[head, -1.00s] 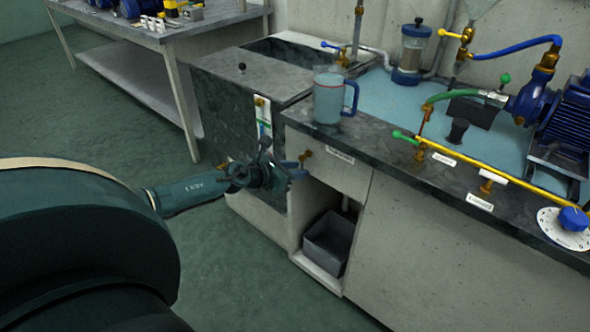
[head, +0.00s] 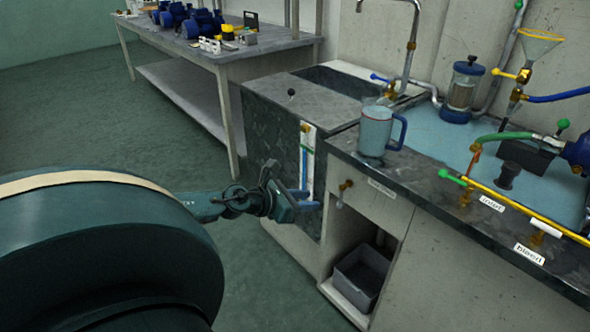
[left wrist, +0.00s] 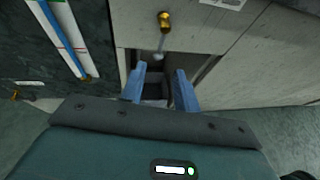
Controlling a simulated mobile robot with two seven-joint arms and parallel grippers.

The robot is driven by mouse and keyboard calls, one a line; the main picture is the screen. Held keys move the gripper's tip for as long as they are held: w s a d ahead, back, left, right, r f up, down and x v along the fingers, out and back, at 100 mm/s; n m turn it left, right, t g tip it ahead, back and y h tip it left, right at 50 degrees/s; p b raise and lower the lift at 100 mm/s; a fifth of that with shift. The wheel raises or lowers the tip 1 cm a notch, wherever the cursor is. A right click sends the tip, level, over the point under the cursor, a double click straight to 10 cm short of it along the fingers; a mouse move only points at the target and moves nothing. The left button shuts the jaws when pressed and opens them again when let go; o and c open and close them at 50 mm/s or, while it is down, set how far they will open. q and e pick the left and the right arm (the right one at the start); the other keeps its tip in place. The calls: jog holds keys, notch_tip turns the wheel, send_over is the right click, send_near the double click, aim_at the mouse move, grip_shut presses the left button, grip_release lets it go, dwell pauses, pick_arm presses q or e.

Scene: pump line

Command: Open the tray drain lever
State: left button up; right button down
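The tray drain valve (head: 345,186) is a small brass fitting on the pale cabinet front, below the counter edge. Its pale lever hangs down from the brass. In the left wrist view the brass body (left wrist: 164,20) is at the top, and the lever's rounded end (left wrist: 159,51) points down toward the space between my fingers. My left gripper (head: 306,200) is just left of and a little below the valve in the head view. Its two blue fingers (left wrist: 160,88) are apart, with nothing between them. The lever appears beyond the fingertips, apart from them. My right gripper is out of view.
A grey bin (head: 362,276) stands in the open cabinet bay below the valve. A blue-handled jug (head: 376,132) stands on the counter above. A gauge strip with a blue tube (head: 305,165) is on the dark tank's side, close to my fingers. Floor at left is free.

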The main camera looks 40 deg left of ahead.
pick_arm(q)
jog(key=shift+v, duration=1.6)
